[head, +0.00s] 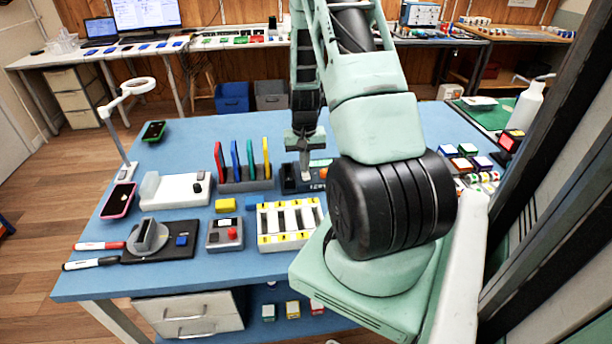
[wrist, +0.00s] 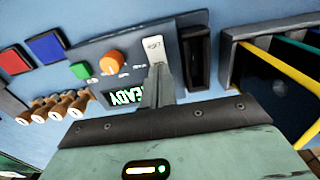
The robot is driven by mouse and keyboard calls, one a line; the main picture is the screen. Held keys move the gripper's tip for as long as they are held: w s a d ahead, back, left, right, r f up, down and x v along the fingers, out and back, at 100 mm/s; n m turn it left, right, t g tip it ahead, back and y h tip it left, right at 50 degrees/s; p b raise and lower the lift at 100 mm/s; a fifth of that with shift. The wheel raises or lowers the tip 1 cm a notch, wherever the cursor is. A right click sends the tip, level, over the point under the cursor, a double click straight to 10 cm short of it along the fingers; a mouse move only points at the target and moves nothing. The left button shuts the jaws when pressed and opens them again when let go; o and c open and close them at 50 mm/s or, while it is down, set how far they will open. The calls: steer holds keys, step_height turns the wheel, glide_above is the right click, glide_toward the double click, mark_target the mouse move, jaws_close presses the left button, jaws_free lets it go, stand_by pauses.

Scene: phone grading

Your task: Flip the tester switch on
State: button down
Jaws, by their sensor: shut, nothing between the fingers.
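The tester (head: 289,184) is a dark box on the blue table, behind the white tray with yellow marks. A pale switch plate (wrist: 155,46) with a small mark sits on the panel. My gripper (wrist: 157,72) is shut and empty, with its fingertips over the lower part of this plate. The fingers hide that part, so I cannot tell the switch's position or whether they touch it. My gripper also shows pointing down at the tester (head: 304,172).
A rack (head: 247,185) with red, blue, green and yellow upright pieces stands left of the tester. The white tray (head: 289,245) lies in front. Dark slot (wrist: 196,62) is beside the switch plate. Wooden pegs (wrist: 55,107) line the panel's left side.

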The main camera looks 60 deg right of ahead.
step_height(320, 180, up, 7)
steer(key=p, duration=0.5)
steer(key=shift+f, duration=0.15)
stand_by(0.5)
